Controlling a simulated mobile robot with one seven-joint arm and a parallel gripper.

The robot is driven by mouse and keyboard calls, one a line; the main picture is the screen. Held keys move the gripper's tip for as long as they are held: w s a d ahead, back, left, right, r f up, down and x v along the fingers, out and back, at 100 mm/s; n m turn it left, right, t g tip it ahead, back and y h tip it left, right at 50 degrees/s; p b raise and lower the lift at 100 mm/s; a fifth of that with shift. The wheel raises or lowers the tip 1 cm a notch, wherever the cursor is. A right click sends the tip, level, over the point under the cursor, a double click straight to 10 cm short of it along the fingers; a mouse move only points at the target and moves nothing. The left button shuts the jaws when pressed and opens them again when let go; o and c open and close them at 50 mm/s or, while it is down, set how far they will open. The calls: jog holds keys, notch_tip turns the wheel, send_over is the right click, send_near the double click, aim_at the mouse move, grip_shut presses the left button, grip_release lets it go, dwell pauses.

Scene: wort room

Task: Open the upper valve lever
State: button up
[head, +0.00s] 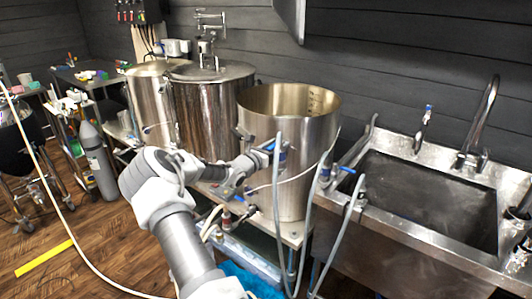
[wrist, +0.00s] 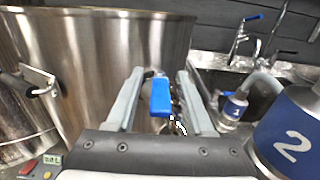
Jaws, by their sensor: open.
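The upper valve lever shows as a blue handle (wrist: 161,97) in the wrist view, beside the wall of the open steel kettle (wrist: 110,55). My gripper (wrist: 160,76) is open, with one finger on each side of the blue handle. I cannot tell whether either finger touches it. In the head view, my gripper (head: 262,157) is at the near side of the open kettle (head: 300,185), close to blue valve parts (head: 282,157). The valve body is mostly hidden behind the handle and my gripper.
A steel sink (head: 420,200) with taps stands to the right. A blue-banded cylinder marked 2 (wrist: 292,140) is close at the right in the wrist view. Hoses (head: 278,215) hang before the kettle. Two lidded kettles stand left. Floor at the left has free room.

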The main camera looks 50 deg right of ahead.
jog(key=a, duration=1.7)
jog(key=shift+s, duration=0.25)
